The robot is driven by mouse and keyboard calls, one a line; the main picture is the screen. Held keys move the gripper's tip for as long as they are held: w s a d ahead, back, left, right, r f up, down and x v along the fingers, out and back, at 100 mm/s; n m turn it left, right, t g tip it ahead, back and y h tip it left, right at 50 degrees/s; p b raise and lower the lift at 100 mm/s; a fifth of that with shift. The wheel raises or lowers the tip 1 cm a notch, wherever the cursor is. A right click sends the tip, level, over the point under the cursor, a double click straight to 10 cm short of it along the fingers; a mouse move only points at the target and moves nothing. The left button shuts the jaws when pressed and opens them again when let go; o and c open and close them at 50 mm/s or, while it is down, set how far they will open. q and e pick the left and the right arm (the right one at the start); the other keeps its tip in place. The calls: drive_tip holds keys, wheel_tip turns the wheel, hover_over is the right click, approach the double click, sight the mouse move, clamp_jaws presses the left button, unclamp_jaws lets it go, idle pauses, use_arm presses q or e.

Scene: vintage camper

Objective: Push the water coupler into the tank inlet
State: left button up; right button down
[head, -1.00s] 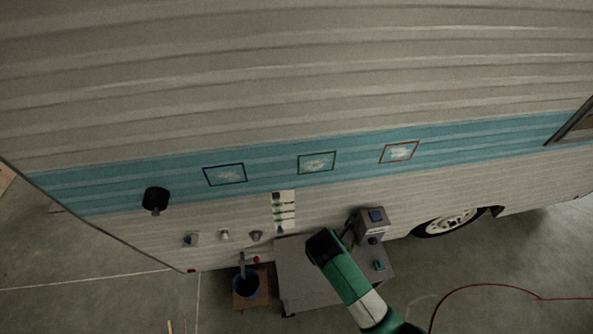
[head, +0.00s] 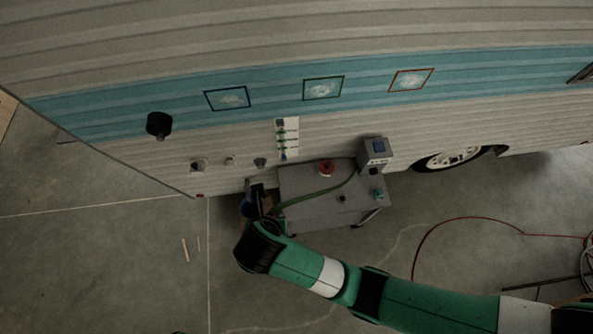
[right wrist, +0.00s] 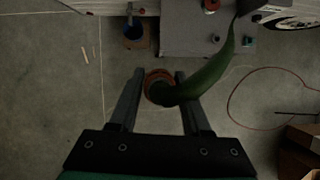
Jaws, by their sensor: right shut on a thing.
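My right gripper (head: 257,197) is shut on the water coupler (right wrist: 158,84), which shows in the right wrist view as a reddish-brown ring between the fingers. A green hose (head: 318,193) runs from the coupler back to the cart. My right gripper also shows in the right wrist view (right wrist: 155,88). In the head view the coupler is hidden by the wrist. Three small fittings, a left one (head: 198,165), a middle one (head: 230,161) and a right one (head: 260,162), sit low on the camper wall; I cannot tell which is the tank inlet. The gripper is below them, apart from the wall. My left gripper is not in view.
A grey cart (head: 300,182) stands against the camper, with a red round part (head: 327,168) and a grey box (head: 375,153) on it. A blue bucket (right wrist: 133,32) stands left of the cart. A red hose (head: 470,218) lies on the floor at right.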

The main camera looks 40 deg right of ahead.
drive_tip(key=a, duration=0.1)
drive_tip(key=a+n, duration=0.1)
drive_tip(key=a, duration=0.1)
drive_tip(key=a+r+n, duration=0.1)
drive_tip(key=shift+w+a+y, duration=0.2)
drive_tip(key=shift+a+y, duration=0.05)
drive_tip(key=shift+y, duration=0.05)
drive_tip(key=shift+t, duration=0.4)
